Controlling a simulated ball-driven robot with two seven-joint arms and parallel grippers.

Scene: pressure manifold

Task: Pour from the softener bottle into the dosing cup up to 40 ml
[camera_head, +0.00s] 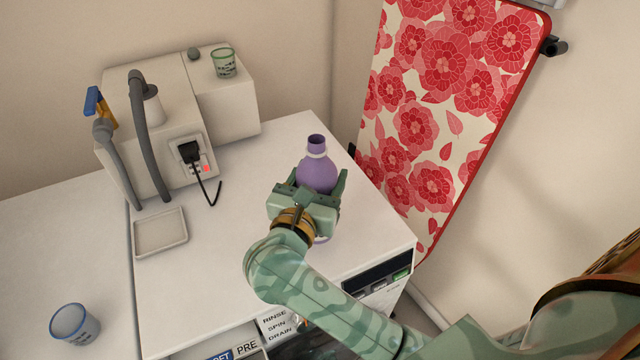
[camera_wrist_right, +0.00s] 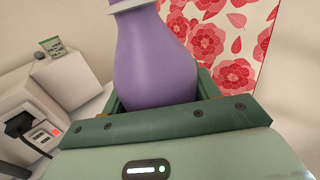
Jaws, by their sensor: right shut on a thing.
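The purple softener bottle (camera_head: 316,172) stands upright over the white machine top, its open neck upward. My right gripper (camera_head: 315,184) is shut around its body, and the bottle fills the space between the fingers in the wrist view (camera_wrist_right: 155,65). I cannot tell whether its base touches the surface. A clear cup with a blue rim (camera_head: 75,323) and dark markings stands at the lower left. A clear cup with a green rim (camera_head: 224,63) and dark markings stands on the box at the back. I cannot tell which is the dosing cup. My left gripper is out of view.
A white box unit (camera_head: 160,112) with grey hoses and a black plug stands at the back left. A shallow square tray (camera_head: 160,232) lies in front of it. A floral ironing board (camera_head: 440,110) leans on the right wall. The white top between tray and bottle is clear.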

